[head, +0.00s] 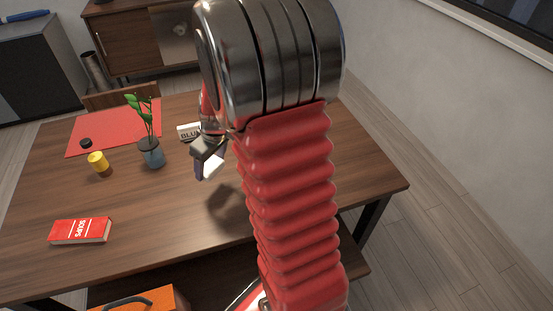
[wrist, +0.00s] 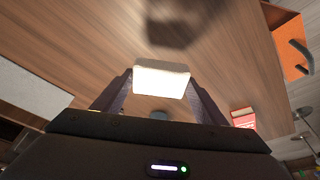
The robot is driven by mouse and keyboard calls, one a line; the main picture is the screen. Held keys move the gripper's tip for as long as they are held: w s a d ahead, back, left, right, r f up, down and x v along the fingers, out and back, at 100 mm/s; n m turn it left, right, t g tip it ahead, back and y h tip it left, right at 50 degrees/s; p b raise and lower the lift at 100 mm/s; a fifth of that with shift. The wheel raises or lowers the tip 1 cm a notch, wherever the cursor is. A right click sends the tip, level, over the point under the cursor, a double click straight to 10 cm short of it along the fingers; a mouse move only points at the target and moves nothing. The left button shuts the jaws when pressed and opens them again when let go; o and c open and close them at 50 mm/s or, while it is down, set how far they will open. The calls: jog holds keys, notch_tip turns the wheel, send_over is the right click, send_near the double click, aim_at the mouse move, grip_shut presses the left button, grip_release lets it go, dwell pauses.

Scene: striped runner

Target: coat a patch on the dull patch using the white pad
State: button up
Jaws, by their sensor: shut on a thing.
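My gripper (head: 207,162) hangs over the wooden table (head: 205,235), and its tips are partly hidden by my arm. It is shut on the white pad (head: 213,168), which shows clearly between both fingers in the wrist view (wrist: 161,80). The pad looks held above the table, apart from it. A dark blurred area on the wood below looks like my arm's shadow. I cannot make out a dull patch in either view; my arm hides part of the table.
A red mat (head: 105,122) lies at the back left. A potted plant (head: 151,152), a yellow cylinder (head: 97,162), a black disc (head: 86,143) and a lettered white block (head: 188,132) stand nearby. A red book (head: 80,231) lies front left. An orange case (head: 140,302) is below the front edge.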

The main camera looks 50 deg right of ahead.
jog(key=s+d+f+n, duration=0.1)
jog(key=s+d+n, duration=0.1)
jog(key=s+d, duration=1.1)
jog(key=shift+d+f+y, duration=0.15)
jog(key=shift+d+y, duration=0.15)
jog(key=shift+d, duration=0.8)
jog(key=shift+f, duration=0.15)
jog(key=shift+f, duration=2.85)
jog(key=shift+f, duration=0.55)
jog(key=shift+r, duration=0.1)
notch_tip(320, 180, up, 7)
dwell(0.5)
jog(key=shift+w, duration=0.15)
dwell(0.8)
